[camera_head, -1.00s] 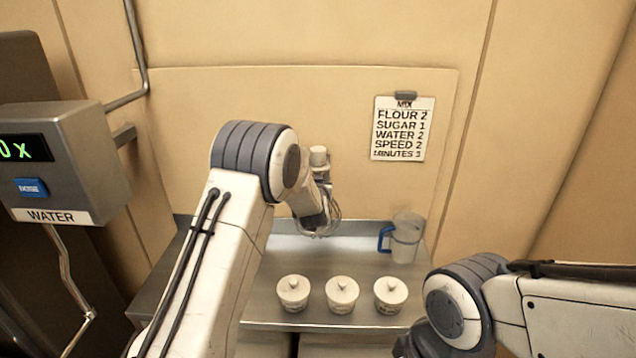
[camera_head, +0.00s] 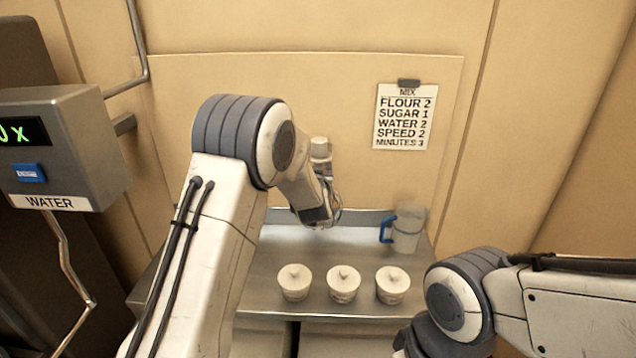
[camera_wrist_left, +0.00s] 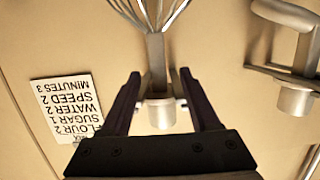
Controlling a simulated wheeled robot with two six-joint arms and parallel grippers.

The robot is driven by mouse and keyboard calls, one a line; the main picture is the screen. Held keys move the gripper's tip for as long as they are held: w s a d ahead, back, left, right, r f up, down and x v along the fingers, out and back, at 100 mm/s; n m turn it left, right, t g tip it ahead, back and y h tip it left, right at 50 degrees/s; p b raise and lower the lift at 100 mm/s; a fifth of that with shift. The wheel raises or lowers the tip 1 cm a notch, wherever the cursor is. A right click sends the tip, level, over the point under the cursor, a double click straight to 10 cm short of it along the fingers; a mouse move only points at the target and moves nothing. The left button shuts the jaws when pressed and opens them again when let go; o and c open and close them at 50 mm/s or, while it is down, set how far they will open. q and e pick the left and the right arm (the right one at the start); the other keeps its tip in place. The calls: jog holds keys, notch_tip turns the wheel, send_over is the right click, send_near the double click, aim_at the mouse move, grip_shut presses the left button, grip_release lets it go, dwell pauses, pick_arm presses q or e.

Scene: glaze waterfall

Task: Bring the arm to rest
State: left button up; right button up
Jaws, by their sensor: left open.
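My left arm (camera_head: 205,250) reaches in from the left in the head view, bent at a grey-banded joint. Its wrist (camera_head: 312,205) is held above the back of the counter near the wall. In the left wrist view my left gripper (camera_wrist_left: 161,76) is open, with a dark finger on either side of a metal whisk (camera_wrist_left: 156,48) at the wall. I cannot tell how far the fingers are from the whisk. A pale cylinder (camera_wrist_left: 161,113) shows between the fingers. My right arm (camera_head: 575,305) lies across the lower right; its gripper is out of view.
Several lidded things are few: three white tubs (camera_head: 344,284) stand on the metal counter (camera_head: 260,262). A blue-handled jug (camera_head: 408,228) stands at back right. A recipe sheet (camera_head: 405,116) hangs on the wall. A water dispenser (camera_head: 65,145) is left. Another metal tool (camera_wrist_left: 294,65) hangs beside the whisk.

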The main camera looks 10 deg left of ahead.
pick_arm(q)
jog(key=s+d+f+m+g+h+b, duration=0.2)
jog(key=s+d+m+g+h, duration=0.15)
jog(key=s+d, duration=0.75)
jog(key=s+d+f+m+g+h+b, duration=0.1)
jog(key=s+d+f+m+g+h, duration=0.2)
jog(key=s+d, duration=0.85)
jog(key=s+a+m+g, duration=0.1)
jog(key=s+a+g, duration=0.1)
jog(key=s, duration=0.7)
jog(key=s+a+f+m+g+y, duration=0.1)
jog(key=s+a+g, duration=0.2)
jog(key=s, duration=0.6)
jog(key=s+a+f+m+g+y, duration=0.1)
jog(key=s+a+g, duration=0.2)
jog(key=s, duration=0.6)
jog(key=shift+a, duration=0.25)
